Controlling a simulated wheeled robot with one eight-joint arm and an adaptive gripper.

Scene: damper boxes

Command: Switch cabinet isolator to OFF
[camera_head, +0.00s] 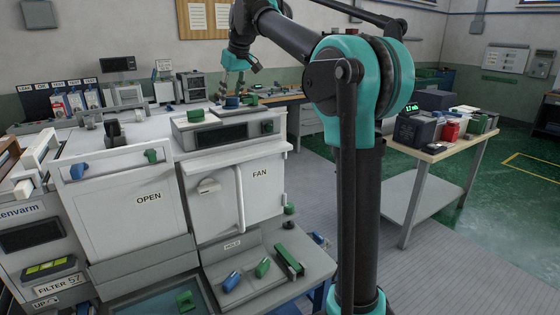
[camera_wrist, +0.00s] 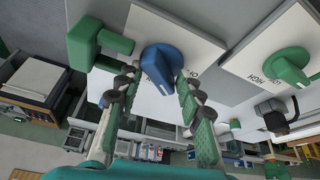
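A blue rotary knob (camera_wrist: 162,66) sits on a white plate in the wrist view, with a few dark letters beside it, partly hidden and not readable. I cannot tell for sure that it is the isolator. My gripper (camera_wrist: 158,84) has its two fingers apart, one on each side of the knob near the tips; I cannot tell whether they touch it. In the head view my gripper (camera_head: 234,83) points down above the cabinet top, just over a small blue part (camera_head: 232,102).
A green handle (camera_wrist: 100,44) stands close to the left finger. A green knob (camera_wrist: 288,66) marked LOW and HIGH is at the right. The cabinet front carries an OPEN door (camera_head: 125,215) and a FAN door (camera_head: 262,195). A side table (camera_head: 420,150) holds several boxes.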

